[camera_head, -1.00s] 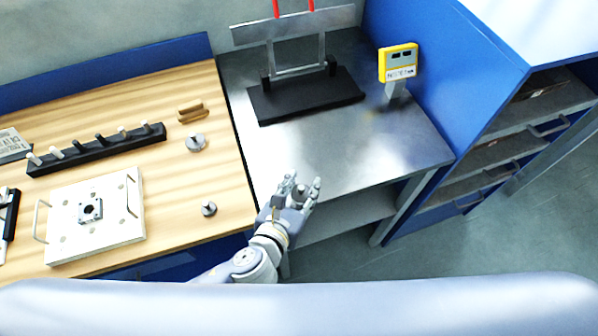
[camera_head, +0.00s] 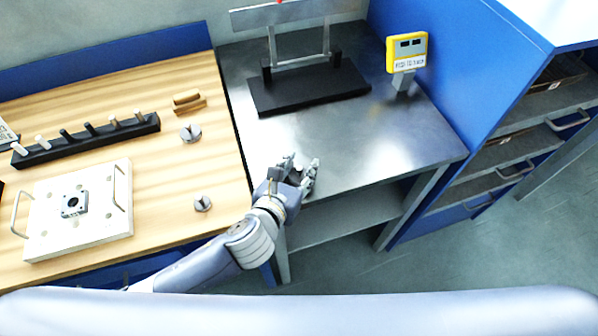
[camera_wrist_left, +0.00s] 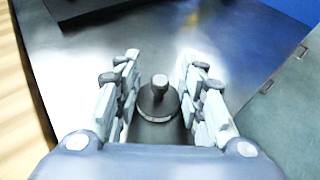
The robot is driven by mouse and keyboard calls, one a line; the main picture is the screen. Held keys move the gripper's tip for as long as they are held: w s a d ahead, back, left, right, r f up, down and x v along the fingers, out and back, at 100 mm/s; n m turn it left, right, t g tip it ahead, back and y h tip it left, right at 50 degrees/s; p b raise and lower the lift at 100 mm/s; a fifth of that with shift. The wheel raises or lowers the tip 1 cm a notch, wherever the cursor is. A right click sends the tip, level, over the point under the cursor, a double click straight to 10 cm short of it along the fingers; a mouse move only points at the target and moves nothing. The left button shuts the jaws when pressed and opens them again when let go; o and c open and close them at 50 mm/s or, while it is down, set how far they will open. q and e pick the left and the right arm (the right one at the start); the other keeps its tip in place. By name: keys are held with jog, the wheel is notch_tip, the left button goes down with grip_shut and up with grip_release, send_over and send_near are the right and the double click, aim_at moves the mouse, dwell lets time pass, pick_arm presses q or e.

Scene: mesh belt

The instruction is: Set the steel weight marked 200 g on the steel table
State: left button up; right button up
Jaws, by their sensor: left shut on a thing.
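My left gripper (camera_head: 297,178) is over the front left part of the steel table (camera_head: 385,140). It is shut on a steel weight (camera_wrist_left: 158,103), a round dark disc with a knob on top, seen upright between the fingers in the left wrist view. I cannot read its marking. I cannot tell whether its base touches the table. In the head view the fingers mostly hide it. My right gripper is not in view.
Two other weights, a larger one (camera_head: 191,133) and a smaller one (camera_head: 203,204), stand on the wooden bench. A black-based stand (camera_head: 308,90) and a yellow display (camera_head: 407,52) occupy the steel table's back. The table's front middle is clear.

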pick_arm(q)
jog(key=o, duration=1.2)
jog(key=shift+r, duration=0.1)
jog(key=v, duration=1.2)
jog(key=shift+b, duration=0.45)
jog(key=shift+s, duration=0.1)
